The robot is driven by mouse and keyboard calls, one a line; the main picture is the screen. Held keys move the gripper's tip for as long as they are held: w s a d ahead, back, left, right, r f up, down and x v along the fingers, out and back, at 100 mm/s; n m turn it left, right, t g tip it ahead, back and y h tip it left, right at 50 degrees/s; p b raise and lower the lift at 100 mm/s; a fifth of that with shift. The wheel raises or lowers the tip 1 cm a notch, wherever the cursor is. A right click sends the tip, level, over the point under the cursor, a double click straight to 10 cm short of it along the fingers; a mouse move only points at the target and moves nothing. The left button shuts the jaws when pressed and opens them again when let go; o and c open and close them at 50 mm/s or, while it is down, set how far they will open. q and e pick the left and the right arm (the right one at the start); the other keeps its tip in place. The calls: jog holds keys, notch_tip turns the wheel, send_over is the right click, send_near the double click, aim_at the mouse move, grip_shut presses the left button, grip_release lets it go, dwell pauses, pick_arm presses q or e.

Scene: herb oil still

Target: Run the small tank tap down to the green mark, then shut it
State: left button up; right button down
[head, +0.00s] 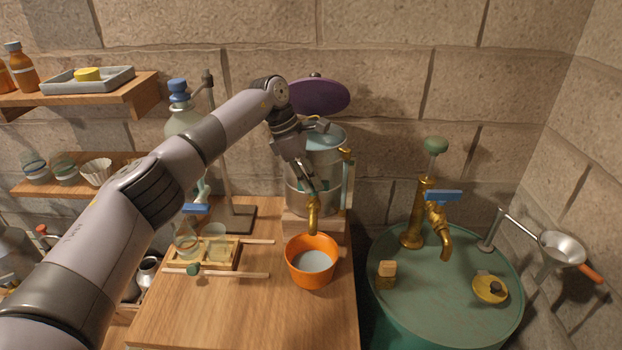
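The small tank (330,150) is a clear-walled cylinder on a wooden block, with bluish liquid inside. Its brass tap (313,212) points down over an orange pot (328,279), which holds pale grey-blue liquid. My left gripper (305,180) is in front of the tank, its fingertips just above the tap and close to where its handle would be. The gripper and wrist cover part of the tank front, and I cannot tell if the fingers hold the handle. A narrow upright gauge (347,180) is on the tank's right side; a green mark is too small to make out. My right gripper is not in view.
A purple disc (325,97) is raised behind the tank. A wooden rack (235,253) with glassware and a stand (240,218) are to the left. A green drum (440,315) with a blue-handled brass tap (440,225) is to the right. The front table is clear.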

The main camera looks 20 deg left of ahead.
pick_arm(q)
jog(key=o, duration=0.3)
jog(key=shift+o, duration=0.2)
jog(key=v, duration=1.2)
jog(key=shift+f, duration=0.1)
